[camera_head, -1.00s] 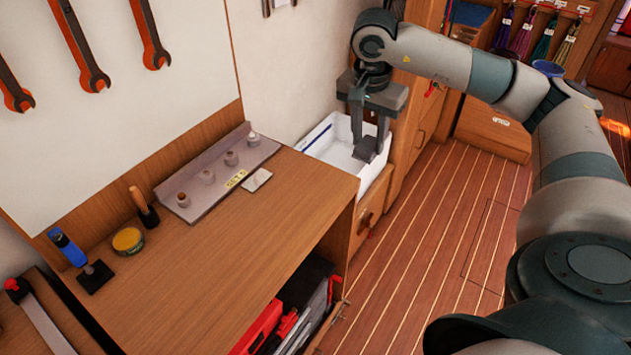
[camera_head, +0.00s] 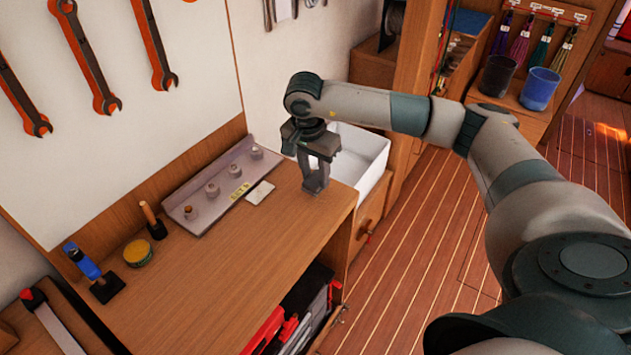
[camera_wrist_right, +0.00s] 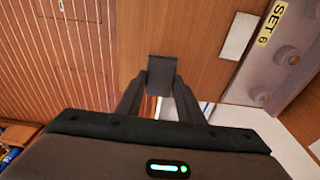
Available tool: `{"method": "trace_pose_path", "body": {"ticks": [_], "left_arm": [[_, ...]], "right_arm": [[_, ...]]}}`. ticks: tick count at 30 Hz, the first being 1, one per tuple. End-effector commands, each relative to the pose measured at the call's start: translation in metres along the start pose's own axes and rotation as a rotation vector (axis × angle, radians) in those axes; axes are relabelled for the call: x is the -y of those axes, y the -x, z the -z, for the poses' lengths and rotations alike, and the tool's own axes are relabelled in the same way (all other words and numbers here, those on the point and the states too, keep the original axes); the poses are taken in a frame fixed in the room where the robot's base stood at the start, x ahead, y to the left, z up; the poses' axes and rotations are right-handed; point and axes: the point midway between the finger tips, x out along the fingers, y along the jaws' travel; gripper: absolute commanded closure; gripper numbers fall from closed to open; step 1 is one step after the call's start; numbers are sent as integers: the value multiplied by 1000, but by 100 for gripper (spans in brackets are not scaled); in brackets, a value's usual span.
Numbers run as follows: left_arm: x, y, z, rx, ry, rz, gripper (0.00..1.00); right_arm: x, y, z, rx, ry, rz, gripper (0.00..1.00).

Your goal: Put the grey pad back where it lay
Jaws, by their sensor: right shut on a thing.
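The grey pad (camera_head: 313,187) is small and dark. My right gripper (camera_head: 316,176) is shut on it. In the head view it hangs at the right end of the wooden worktop (camera_head: 262,247), near the edge by the white bin. In the right wrist view the pad (camera_wrist_right: 161,68) sticks out between the fingertips (camera_wrist_right: 160,88), with bare wood behind it. I cannot tell whether it touches the worktop. My left gripper is not in view.
A grey tray (camera_head: 225,193) with several round pegs and a yellow label lies along the wall. A pale flat card (camera_head: 259,193) lies in front of it. The white bin (camera_head: 365,155) stands right of the worktop. The front middle of the worktop is clear.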

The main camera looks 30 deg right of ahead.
Motion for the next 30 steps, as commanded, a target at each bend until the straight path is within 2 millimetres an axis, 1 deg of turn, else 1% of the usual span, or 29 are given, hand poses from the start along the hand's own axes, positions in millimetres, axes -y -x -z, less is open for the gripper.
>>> {"method": "trace_pose_path", "body": {"ticks": [9, 11, 16, 21, 30], "left_arm": [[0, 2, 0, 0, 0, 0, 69], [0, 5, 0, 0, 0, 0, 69], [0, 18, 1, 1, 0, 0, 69], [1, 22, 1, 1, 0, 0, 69], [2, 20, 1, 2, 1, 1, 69]], "right_arm": [[0, -2, 0, 0, 0, -1, 87], [-1, -5, 0, 0, -1, -3, 87], [-2, -24, -4, 2, 0, -5, 87], [-1, -39, -6, 1, -1, -2, 87], [-1, -41, -6, 0, 0, -1, 87]]}}
